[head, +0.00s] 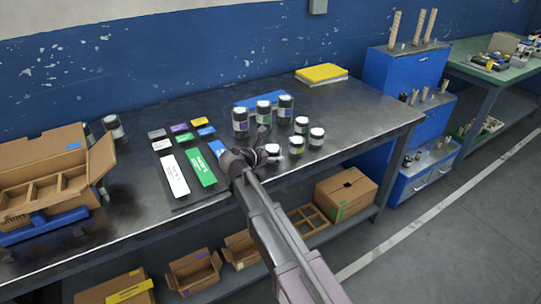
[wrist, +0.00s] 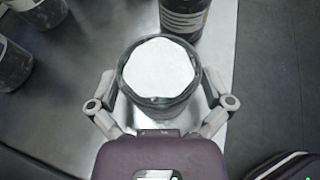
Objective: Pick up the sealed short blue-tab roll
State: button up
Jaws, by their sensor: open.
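Several dark, white-topped rolls stand on the workbench in the head view, some taller and some short. The short ones include one at the right (head: 316,138), one behind it (head: 301,125), one in front (head: 297,146) and one beside my gripper (head: 273,153). I cannot tell which bears a blue tab. In the wrist view, one upright roll (wrist: 160,75) with a white, uneven top sits between the fingers of my gripper (wrist: 160,88). The fingers are spread on either side of it, not closed on it. Its side label is hidden.
A labelled dark roll (wrist: 185,18) stands close behind it in the wrist view, with more dark rolls at left. Coloured cards (head: 200,165) lie left of my arm. An open cardboard box (head: 45,190) is at the far left, a yellow-topped stack (head: 321,73) at the back.

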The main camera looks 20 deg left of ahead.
aim_at(272, 148)
jog(key=c, duration=1.1)
jog(key=shift+r, duration=0.2)
notch_tip(272, 148, up, 4)
jog(key=p, duration=0.4)
jog(key=shift+f, duration=0.15)
jog(key=s+a+p, duration=0.1)
jog(key=s+a, duration=0.1)
jog(key=s, duration=1.3)
jog(key=shift+s+a+r, duration=0.2)
jog(key=shift+s+r, duration=0.2)
jog(key=shift+r, duration=0.05)
